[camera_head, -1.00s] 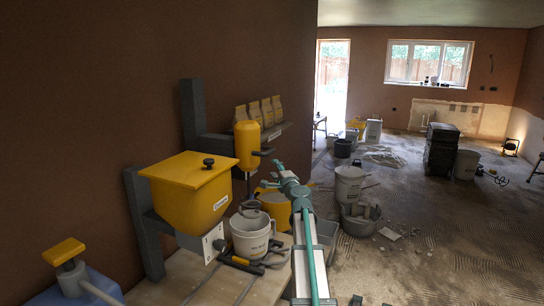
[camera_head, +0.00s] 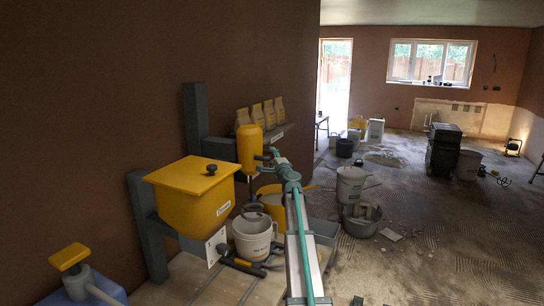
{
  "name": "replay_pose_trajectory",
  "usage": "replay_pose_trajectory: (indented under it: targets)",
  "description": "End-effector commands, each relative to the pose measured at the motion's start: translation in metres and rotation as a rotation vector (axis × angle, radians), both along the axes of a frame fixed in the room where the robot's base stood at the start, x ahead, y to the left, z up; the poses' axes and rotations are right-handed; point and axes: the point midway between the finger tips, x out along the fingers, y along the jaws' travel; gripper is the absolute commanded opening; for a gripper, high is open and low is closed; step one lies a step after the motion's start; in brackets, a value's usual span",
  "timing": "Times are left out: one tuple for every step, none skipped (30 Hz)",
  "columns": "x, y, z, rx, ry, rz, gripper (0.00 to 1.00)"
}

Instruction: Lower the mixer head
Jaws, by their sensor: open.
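The mixer head (camera_head: 248,146) is a yellow upright cylinder on a dark arm that comes from a tall dark column (camera_head: 196,118) by the wall. It hangs well above the worktop, with a yellow bucket (camera_head: 270,202) lower down behind a pale bucket. A short dark handle (camera_head: 263,157) sticks out from its right side. My gripper (camera_head: 268,157) is teal and grey and open. It is at the handle's end, to the right of the head. I cannot tell whether its fingers touch or surround the handle.
A yellow hopper (camera_head: 196,190) stands front left of the mixer. A pale bucket (camera_head: 252,236) and a dark-handled tool (camera_head: 243,265) are on the worktop (camera_head: 190,284) below. Several bags (camera_head: 262,113) stand on a shelf behind.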

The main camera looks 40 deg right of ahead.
Motion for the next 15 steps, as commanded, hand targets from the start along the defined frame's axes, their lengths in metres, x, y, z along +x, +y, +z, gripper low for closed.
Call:
replay_pose_trajectory:
  targets:
    - [0.0016, -0.0007, 0.0003, 0.000, 0.000, 0.000, 0.47]
    - [0.0019, -0.0006, 0.0003, 0.000, 0.000, 0.000, 0.47]
    - [0.0020, -0.0006, 0.0002, 0.000, 0.000, 0.000, 0.47]
    - [0.0019, -0.0006, 0.0001, 0.000, 0.000, 0.000, 0.47]
    - [0.0018, -0.0006, 0.0001, 0.000, 0.000, 0.000, 0.47]
    - [0.0017, -0.0005, -0.0001, 0.000, 0.000, 0.000, 0.47]
    - [0.0017, -0.0005, -0.0001, 0.000, 0.000, 0.000, 0.47]
    - [0.0016, -0.0005, -0.0001, 0.000, 0.000, 0.000, 0.47]
    - [0.0015, -0.0006, -0.0001, 0.000, 0.000, 0.000, 0.46]
    - [0.0015, -0.0006, -0.0001, 0.000, 0.000, 0.000, 0.41]
    - [0.0015, -0.0006, 0.0000, 0.000, 0.000, 0.000, 0.36]
    - [0.0015, -0.0006, 0.0000, 0.000, 0.000, 0.000, 0.29]
    - [0.0015, -0.0006, 0.0000, 0.000, 0.000, 0.000, 0.24]
    - [0.0014, -0.0005, 0.0000, 0.000, 0.000, 0.000, 0.19]
    - [0.0014, -0.0005, 0.0000, 0.000, 0.000, 0.000, 0.12]
